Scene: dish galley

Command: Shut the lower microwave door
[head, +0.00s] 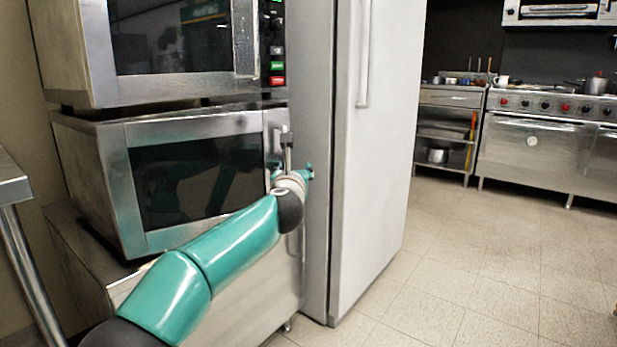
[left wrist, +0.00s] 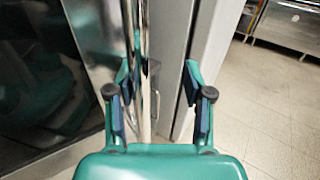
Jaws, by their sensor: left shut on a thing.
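The lower microwave (head: 88,180) is a steel box under a similar upper one. Its door (head: 200,128) has a dark glass window and a steel frame, and also shows at the left of the left wrist view (left wrist: 45,85). A slim upright handle (head: 287,140) runs along the door's right side. I cannot tell whether the door is flush or slightly ajar. My left gripper (head: 292,170) is at this handle, one finger on each side in the left wrist view (left wrist: 158,85), and shut on it. The fingertips are partly hidden in the head view. My right gripper is out of view.
The upper microwave (head: 90,50) sits directly above. A tall pale fridge (head: 385,150) stands close on the right of my left gripper. A steel table edge (head: 12,185) is at far left. The tiled floor (head: 480,275) is open toward the stove (head: 540,145).

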